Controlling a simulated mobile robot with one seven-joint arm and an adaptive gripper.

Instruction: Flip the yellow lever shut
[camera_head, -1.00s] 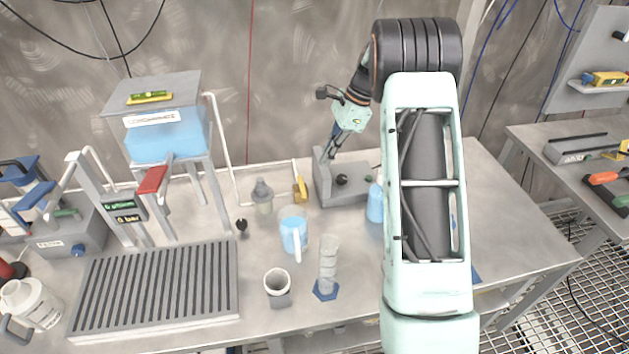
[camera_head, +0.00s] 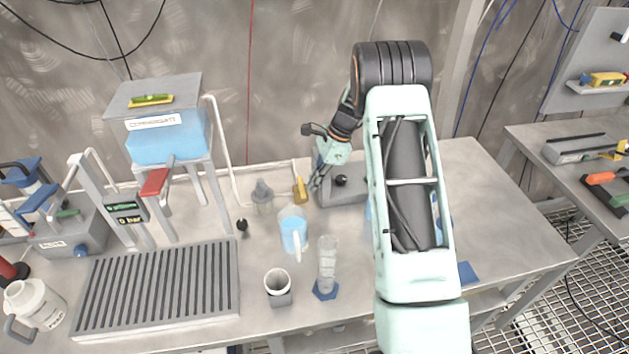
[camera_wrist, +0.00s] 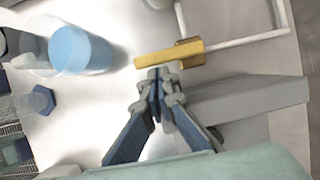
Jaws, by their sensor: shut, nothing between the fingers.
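The yellow lever (camera_head: 300,190) stands at the end of a thin white pipe towards the back of the bench. In the wrist view the lever (camera_wrist: 160,55) is a yellow bar reaching left from its valve block, roughly in line with the pipe on the right. My gripper (camera_head: 316,187) is just right of the lever in the head view, low over the bench. In the wrist view my gripper (camera_wrist: 161,72) is shut and empty, its fingertips at the lever's lower edge. I cannot tell whether they touch it.
A jug of blue liquid (camera_head: 293,232) stands just in front of the lever. A grey block (camera_head: 345,193) lies right of my gripper. A grey flask (camera_head: 263,197) is left of the lever. A grey cup (camera_head: 278,287) and a clear cylinder (camera_head: 327,265) stand nearer.

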